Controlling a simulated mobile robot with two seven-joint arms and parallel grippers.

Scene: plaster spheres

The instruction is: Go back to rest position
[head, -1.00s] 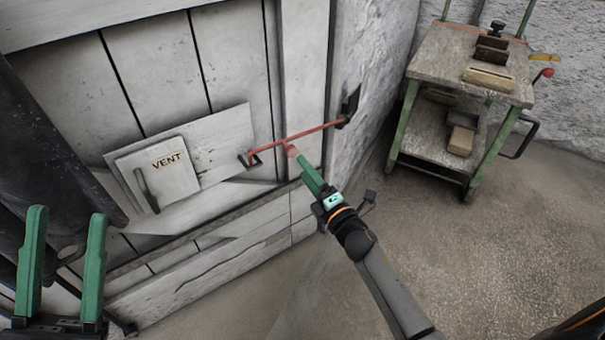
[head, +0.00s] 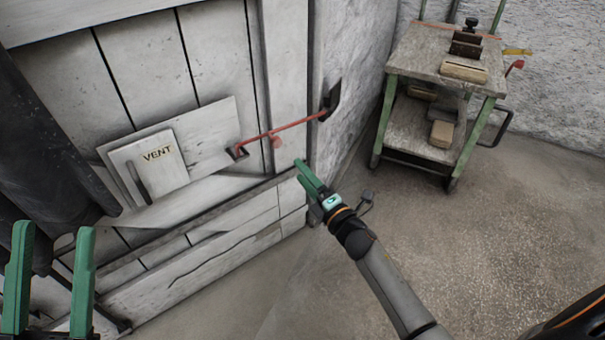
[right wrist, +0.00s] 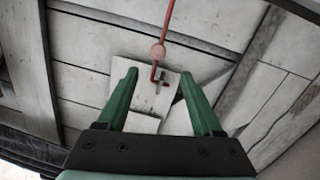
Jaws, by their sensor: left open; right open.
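My right gripper (head: 303,173) is open and empty in front of the white plank door, just below and right of the red bar's knob. Its two green fingers also show apart in the right wrist view (right wrist: 160,85). The red bar (head: 298,125) lies across the door's right edge, from a dark bracket on the door to a dark slot in the wall. Its round pinkish knob (head: 277,142) is clear of the fingers and shows in the right wrist view (right wrist: 158,51). My left gripper (head: 49,235) is open and empty at the lower left.
A white panel marked VENT (head: 150,166) with a dark handle is on the door. Dark hanging cloth (head: 50,130) is at the left. A green-framed cart (head: 440,65) with wooden blocks stands at the right. The floor (head: 450,240) in front of it is clear.

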